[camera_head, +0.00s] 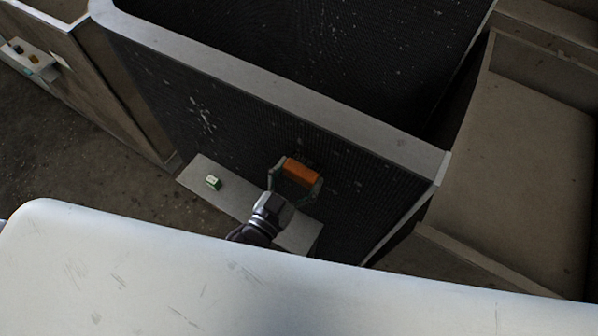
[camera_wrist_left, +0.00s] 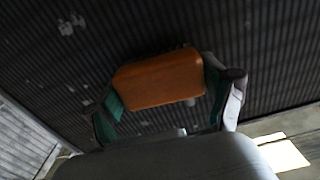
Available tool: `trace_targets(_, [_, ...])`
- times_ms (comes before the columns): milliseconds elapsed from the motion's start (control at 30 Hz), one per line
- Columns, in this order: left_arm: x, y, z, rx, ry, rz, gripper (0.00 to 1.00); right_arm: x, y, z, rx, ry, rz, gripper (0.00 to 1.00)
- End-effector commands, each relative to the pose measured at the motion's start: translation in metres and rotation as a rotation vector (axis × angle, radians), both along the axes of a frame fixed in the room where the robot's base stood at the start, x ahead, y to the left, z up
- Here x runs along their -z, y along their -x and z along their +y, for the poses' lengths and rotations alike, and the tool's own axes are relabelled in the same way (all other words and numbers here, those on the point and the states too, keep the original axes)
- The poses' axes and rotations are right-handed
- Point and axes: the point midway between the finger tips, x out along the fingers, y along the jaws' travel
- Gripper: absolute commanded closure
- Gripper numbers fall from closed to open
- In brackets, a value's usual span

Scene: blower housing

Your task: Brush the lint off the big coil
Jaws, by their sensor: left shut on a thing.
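The big coil (camera_head: 345,170) is a dark, finely ribbed panel in a pale metal frame. White lint (camera_head: 203,117) clings to its left part, with smaller specks elsewhere. In the left wrist view the ribbed coil (camera_wrist_left: 270,50) fills the back, with pale lint (camera_wrist_left: 72,25) at upper left. My left gripper (camera_head: 296,182) is shut on an orange-brown block, the brush (camera_head: 302,171), close to the coil's face right of the main lint patch. The brush (camera_wrist_left: 160,80) sits between both fingers in the wrist view. Its bristles are mostly hidden, so contact with the coil is unclear. My right gripper is out of view.
A tan housing wall (camera_head: 510,180) stands to the right. Another shelf with small items (camera_head: 30,60) is at far upper left. Bare floor (camera_head: 70,160) lies to the left.

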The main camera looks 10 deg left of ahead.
Motion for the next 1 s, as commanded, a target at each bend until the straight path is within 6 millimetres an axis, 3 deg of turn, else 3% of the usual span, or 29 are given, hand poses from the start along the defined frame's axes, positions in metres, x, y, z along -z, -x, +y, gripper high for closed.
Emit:
trace_targets(267, [0.0, 0.001, 0.0, 0.0, 0.0, -0.001, 0.45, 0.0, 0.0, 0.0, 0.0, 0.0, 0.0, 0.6])
trace_targets(800, [0.001, 0.049, 0.018, 0.0, -0.001, 0.003, 0.45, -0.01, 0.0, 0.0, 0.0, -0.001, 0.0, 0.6])
trace_targets(1000, [0.001, 0.057, 0.021, 0.0, 0.0, 0.001, 0.45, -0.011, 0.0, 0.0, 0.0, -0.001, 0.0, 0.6])
